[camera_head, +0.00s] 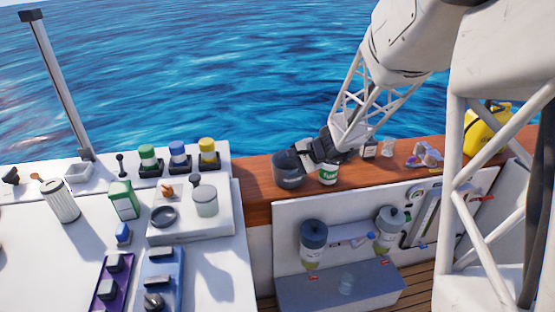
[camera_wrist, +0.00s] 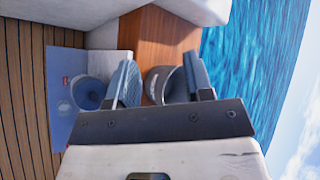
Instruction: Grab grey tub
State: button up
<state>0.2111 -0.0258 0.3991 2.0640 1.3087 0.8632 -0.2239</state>
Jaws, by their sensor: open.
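The grey tub (camera_head: 288,170) is a dark, round, open container standing upright on the wooden ledge at the boat's side. In the wrist view the tub (camera_wrist: 156,86) shows between the two fingers, close to the right one. I cannot tell whether that finger touches it or overlaps its rim. My gripper (camera_head: 306,156) is at the tub's right side in the head view, low over the ledge. Its fingers (camera_wrist: 160,80) are apart, and a gap shows between the left finger and the tub.
A white cup with a green label (camera_head: 328,175) stands right beside my gripper. A small jar (camera_head: 369,150) and a purple-orange item (camera_head: 425,156) lie farther right on the ledge (camera_head: 258,180). The white counter (camera_head: 210,275) holds several items.

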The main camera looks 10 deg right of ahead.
aim_at(282, 173)
jog(key=w+d+f+m+t, duration=0.3)
jog(key=w+d+f+m, duration=0.2)
jog(key=w+f, duration=0.5)
jog(key=shift+d+f+h, duration=0.4)
jog(key=shift+d+f, duration=0.15)
jog(key=shift+d, duration=0.65)
jog(key=shift+w, duration=0.15)
jog(key=shift+x, duration=1.25)
jog(key=shift+f, duration=0.1)
jog(key=shift+x, duration=2.55)
jog(key=shift+f, duration=0.1)
grip_shut()
